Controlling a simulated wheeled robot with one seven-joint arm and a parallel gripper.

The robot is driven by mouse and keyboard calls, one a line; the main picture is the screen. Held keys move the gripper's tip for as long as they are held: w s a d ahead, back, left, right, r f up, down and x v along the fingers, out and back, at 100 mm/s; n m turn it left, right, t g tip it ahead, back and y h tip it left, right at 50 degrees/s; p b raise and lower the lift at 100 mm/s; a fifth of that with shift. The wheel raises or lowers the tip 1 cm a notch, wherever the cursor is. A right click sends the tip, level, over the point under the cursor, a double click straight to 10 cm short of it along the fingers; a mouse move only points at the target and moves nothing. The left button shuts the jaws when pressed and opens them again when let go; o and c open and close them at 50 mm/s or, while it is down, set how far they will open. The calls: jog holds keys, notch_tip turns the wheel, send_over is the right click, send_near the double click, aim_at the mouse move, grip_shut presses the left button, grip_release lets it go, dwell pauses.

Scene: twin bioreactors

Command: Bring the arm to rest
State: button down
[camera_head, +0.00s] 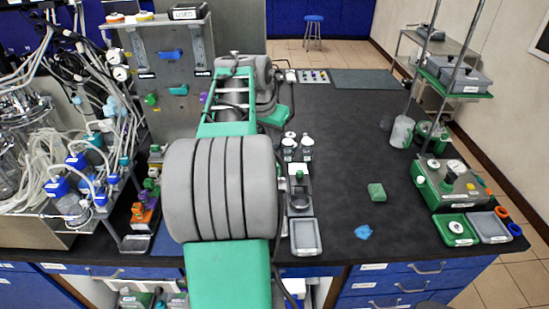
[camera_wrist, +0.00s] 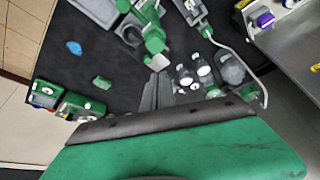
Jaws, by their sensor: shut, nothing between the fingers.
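My arm (camera_head: 228,190) reaches forward over the black bench (camera_head: 345,130) in the head view, with its large grey joint near the front edge. My gripper's grey fingers (camera_wrist: 157,92) show in the wrist view, close together with nothing between them. They point over the bench, near bottles (camera_wrist: 186,76) with white caps. In the head view the arm's own links hide the fingers.
A bioreactor rack with tubing and blue-capped bottles (camera_head: 61,188) stands close on the left, beside a grey panel (camera_head: 150,60). White-capped bottles (camera_head: 306,143) and a grey tray (camera_head: 306,237) stand just right of the arm. A green sponge (camera_head: 377,192) and blue scrap (camera_head: 363,232) lie on otherwise open bench.

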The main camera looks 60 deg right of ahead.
jog(key=shift+f, duration=0.1)
jog(key=a+f+n+y, duration=0.2)
jog(key=a+f+n, duration=0.3)
jog(key=a+f, duration=0.55)
jog(key=w+a+r+n+t+y, duration=0.1)
jog(key=w+a+r+n, duration=0.1)
jog(key=a, duration=1)
jog(key=w+a+r+n+t, duration=0.2)
jog(key=w+a+n, duration=0.3)
jog(key=a, duration=0.8)
jog(key=w+a+r+n+t+y, duration=0.1)
jog(key=a+n, duration=0.5)
jog(key=a, duration=0.7)
jog(key=w+r, duration=0.1)
jog(key=w, duration=0.1)
jog(key=shift+w+n+t+y, duration=0.3)
jog(key=shift+w+t, duration=0.1)
jog(key=shift+f, duration=0.1)
